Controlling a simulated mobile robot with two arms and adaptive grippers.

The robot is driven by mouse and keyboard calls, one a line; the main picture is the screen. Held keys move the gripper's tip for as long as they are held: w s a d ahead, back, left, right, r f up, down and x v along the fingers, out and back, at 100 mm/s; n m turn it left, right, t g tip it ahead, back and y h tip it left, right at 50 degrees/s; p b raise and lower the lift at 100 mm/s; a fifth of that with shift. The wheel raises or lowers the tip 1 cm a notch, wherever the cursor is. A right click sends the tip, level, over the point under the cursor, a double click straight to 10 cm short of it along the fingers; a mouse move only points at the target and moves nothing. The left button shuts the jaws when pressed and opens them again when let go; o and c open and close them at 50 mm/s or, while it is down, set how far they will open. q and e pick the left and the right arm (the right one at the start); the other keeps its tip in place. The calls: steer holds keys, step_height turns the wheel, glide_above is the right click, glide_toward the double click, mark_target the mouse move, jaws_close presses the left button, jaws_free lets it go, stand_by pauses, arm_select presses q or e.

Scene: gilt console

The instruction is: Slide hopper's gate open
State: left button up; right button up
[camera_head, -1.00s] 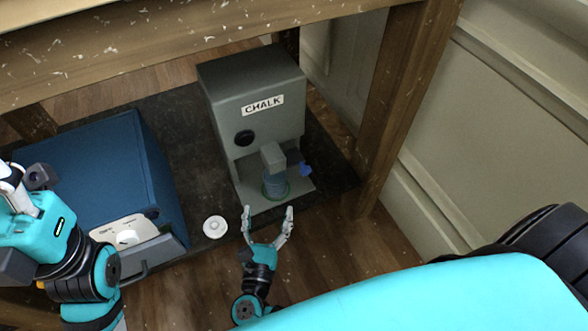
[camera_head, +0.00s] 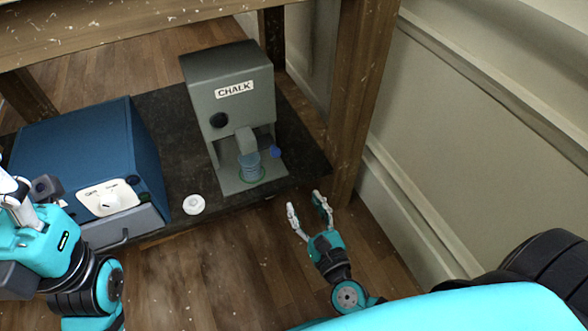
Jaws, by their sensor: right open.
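The hopper (camera_head: 232,95) is a grey box with a CHALK label, standing on the dark shelf. A round dark knob (camera_head: 218,120) is on its front. A spout (camera_head: 246,141) juts out below, with a blue piece (camera_head: 275,152) at its right side; I cannot tell for sure which part is the gate. A bluish clear cup (camera_head: 251,167) stands under the spout on a green ring. My right gripper (camera_head: 308,210) is open and empty, in front of the shelf and to the right of the hopper. My left arm (camera_head: 40,245) shows at the left edge; its fingertips are not visible.
A blue box (camera_head: 85,150) with a white dial panel and a grey handled drawer stands left of the hopper. A small white round lid (camera_head: 194,204) lies near the shelf's front edge. A wooden post (camera_head: 358,100) stands at the right, close to my right gripper.

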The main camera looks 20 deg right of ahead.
mark_target(277, 154)
steer(key=shift+y, duration=0.3)
steer(key=w, duration=1.7)
steer(key=shift+w+a+r, duration=0.1)
steer(key=shift+a, duration=0.2)
jaws_close()
